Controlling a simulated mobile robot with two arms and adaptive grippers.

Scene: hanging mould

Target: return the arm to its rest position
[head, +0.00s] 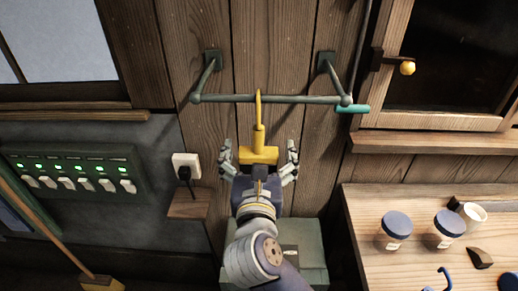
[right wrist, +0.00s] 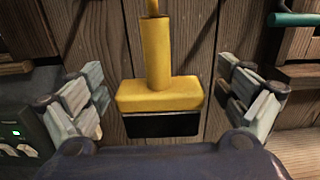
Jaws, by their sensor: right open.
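My right gripper (head: 259,160) is open in the head view, in front of the plank wall. A yellow mould (head: 259,154) with an upright handle hangs by a hook from the dark green rail (head: 275,98). In the right wrist view the yellow mould (right wrist: 160,95) stands between my open fingers, with a visible gap on each side, and a dark block shows under its yellow bar. The fingers do not touch it. My left gripper is in neither view.
A wooden table (head: 365,205) with blue-lidded jars (head: 397,226) and a white cup (head: 472,212) is at the right. A socket with a plug (head: 186,166) and a switch panel (head: 75,172) are at the left. A teal-handled rod (head: 353,108) is by the rail's right end.

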